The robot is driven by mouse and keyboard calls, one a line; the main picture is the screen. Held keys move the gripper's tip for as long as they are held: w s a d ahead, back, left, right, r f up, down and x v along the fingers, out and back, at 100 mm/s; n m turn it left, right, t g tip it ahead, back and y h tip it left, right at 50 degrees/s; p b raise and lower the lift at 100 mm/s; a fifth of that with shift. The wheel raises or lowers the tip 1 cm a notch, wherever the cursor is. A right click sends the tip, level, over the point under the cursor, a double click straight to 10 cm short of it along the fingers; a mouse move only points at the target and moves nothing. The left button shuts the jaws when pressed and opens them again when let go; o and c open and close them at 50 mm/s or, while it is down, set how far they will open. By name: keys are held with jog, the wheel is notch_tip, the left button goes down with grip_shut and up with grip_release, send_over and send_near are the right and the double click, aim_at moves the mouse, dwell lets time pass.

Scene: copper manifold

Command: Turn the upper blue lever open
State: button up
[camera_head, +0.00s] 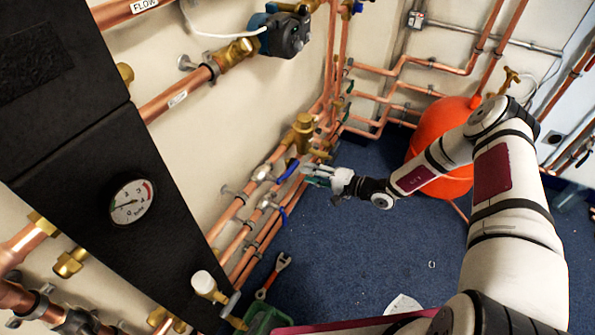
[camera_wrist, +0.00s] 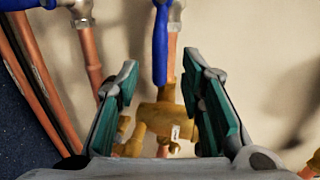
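The upper blue lever (camera_head: 289,171) sits on a copper pipe run along the wall in the head view, just left of my gripper (camera_head: 316,174). In the wrist view this appears to be the long blue lever (camera_wrist: 160,42), lying lengthwise along its pipe. My gripper (camera_wrist: 159,68) is open, with green-padded fingers on both sides of the lever's lower end in the picture. I see no clear contact, and the depth between them is hard to tell. A brass valve body (camera_wrist: 160,118) shows between the fingers. A lower blue lever (camera_head: 283,216) sits on a pipe nearer the floor.
Parallel copper pipes (camera_head: 240,238) run close together along the wall. A brass fitting (camera_head: 303,130) stands just above my gripper. A red tank (camera_head: 432,165) is to the right, near my arm. A wrench (camera_head: 273,277) lies below. The blue floor (camera_head: 350,255) is mostly clear.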

jog(key=shift+v, duration=2.4)
